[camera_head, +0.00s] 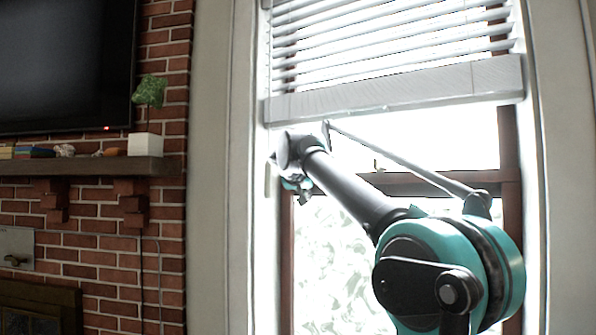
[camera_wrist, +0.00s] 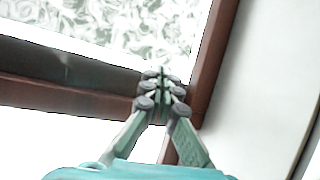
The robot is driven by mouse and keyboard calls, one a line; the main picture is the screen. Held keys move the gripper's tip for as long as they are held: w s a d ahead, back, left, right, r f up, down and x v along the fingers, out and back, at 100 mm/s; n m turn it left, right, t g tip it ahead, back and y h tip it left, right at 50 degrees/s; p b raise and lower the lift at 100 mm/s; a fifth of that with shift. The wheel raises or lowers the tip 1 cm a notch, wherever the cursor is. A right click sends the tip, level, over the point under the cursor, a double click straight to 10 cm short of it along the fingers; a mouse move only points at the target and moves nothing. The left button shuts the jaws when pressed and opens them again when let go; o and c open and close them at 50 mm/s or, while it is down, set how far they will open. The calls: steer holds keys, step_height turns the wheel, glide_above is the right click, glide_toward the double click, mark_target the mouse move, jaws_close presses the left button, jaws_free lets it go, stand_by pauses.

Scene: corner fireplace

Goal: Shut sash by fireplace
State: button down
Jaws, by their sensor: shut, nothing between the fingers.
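The window sash has a dark brown wooden rail (camera_head: 425,184) across the opening, with bright patterned glass (camera_head: 330,262) below it. In the wrist view the rail (camera_wrist: 65,88) runs in from the left to a reddish-brown side jamb (camera_wrist: 208,70). My gripper (camera_head: 304,196) is at the left side of the window, at about rail height, partly hidden by my own arm. In the wrist view my gripper (camera_wrist: 162,80) is shut and empty. Its fingertips overlap the rail's end near the jamb; I cannot tell if they touch it.
White blinds (camera_head: 395,90) hang over the upper window, above my arm. A pale window casing (camera_head: 210,180) stands left of my gripper. Further left are a brick fireplace wall (camera_head: 165,75), a mantel shelf (camera_head: 85,167), a potted plant (camera_head: 148,95) and a dark television (camera_head: 65,65).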

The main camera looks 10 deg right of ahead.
steer(key=s+a+r+t, duration=0.1)
steer(key=a+r+t, duration=0.25)
steer(key=r, duration=1.25)
steer(key=w+d+f, duration=0.2)
steer(key=w+f, duration=0.4)
steer(key=w, duration=0.3)
steer(key=shift+f+g+y, duration=0.25)
steer(key=shift+g+y, duration=0.15)
steer(key=shift+g, duration=0.05)
steer(key=shift+d+f, duration=0.1)
steer(key=shift+f, duration=2.65)
